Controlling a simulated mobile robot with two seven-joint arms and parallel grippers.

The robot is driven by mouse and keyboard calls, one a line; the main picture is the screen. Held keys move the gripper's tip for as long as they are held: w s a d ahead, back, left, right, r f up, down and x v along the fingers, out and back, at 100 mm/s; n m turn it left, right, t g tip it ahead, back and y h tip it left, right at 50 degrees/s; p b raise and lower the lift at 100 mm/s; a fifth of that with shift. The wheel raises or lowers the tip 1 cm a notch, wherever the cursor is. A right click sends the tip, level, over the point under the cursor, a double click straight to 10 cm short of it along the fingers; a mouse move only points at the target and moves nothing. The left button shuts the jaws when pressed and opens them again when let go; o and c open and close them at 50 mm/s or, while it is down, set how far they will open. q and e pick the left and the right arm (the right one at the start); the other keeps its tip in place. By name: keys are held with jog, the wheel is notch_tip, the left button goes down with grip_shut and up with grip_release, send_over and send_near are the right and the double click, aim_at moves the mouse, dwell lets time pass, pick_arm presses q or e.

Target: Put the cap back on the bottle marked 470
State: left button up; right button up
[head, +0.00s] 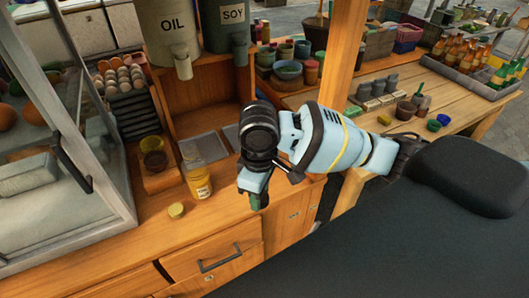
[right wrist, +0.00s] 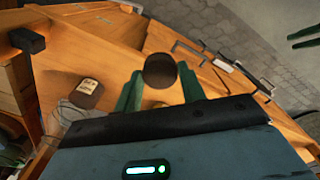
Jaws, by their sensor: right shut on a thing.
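A clear bottle with a yellow lower part (head: 199,184) stands upright on the wooden counter, left of my right gripper (head: 258,201) in the head view. Its marking is too small to read. A round yellow lid (head: 177,210) lies on the counter in front of the bottle. In the right wrist view my right gripper (right wrist: 160,92) is shut on a dark brown round thing (right wrist: 160,70) between its green fingers. What it is cannot be told for sure; the head view does not show it clearly. My left gripper is not in view.
A glass case (head: 60,120) stands at the left. Oil (head: 175,32) and soy (head: 226,25) dispensers stand at the back. Drawers with handles (head: 220,258) front the counter. The counter around the yellow lid is clear.

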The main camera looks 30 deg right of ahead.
jog(key=r+m, duration=0.2)
jog(key=m, duration=0.1)
jog(key=shift+d+r, duration=0.1)
jog(key=shift+d, duration=0.1)
jog(key=m, duration=0.1)
jog(key=r+m, duration=0.1)
jog(key=m, duration=0.2)
jog(key=shift+s+d+r, duration=0.1)
jog(key=shift+d+r, duration=0.05)
jog(key=shift+r, duration=0.25)
